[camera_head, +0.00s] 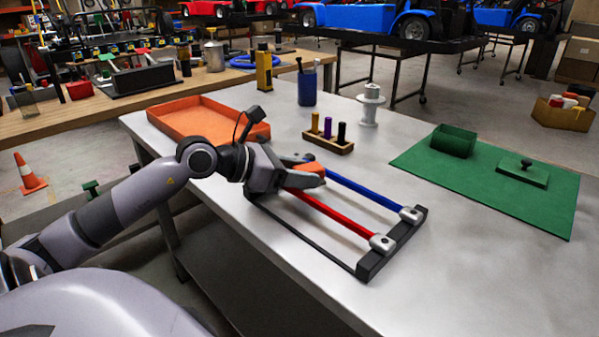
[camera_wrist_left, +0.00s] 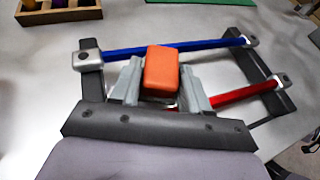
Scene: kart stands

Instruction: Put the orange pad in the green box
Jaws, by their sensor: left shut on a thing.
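The orange pad (camera_head: 298,159) is a small block between the fingers of my left gripper (camera_head: 308,174). In the left wrist view the left gripper (camera_wrist_left: 162,78) is shut on the orange pad (camera_wrist_left: 161,67), over the rod frame. The fingers hide part of the pad in the head view. I cannot tell whether the pad touches the rods. The green box (camera_head: 453,141) stands open on the green mat at the right, well apart from the gripper. A green lid with a dark knob (camera_head: 521,173) lies to its right. My right gripper is not in view.
The black frame (camera_head: 391,248) has a blue rod (camera_head: 367,193) and a red rod (camera_head: 328,212) with grey end blocks. A wooden peg holder (camera_head: 328,142), a white spool (camera_head: 370,104), a blue cup (camera_head: 307,88) and an orange tray (camera_head: 205,120) stand farther back. The green mat (camera_head: 420,170) has bare room.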

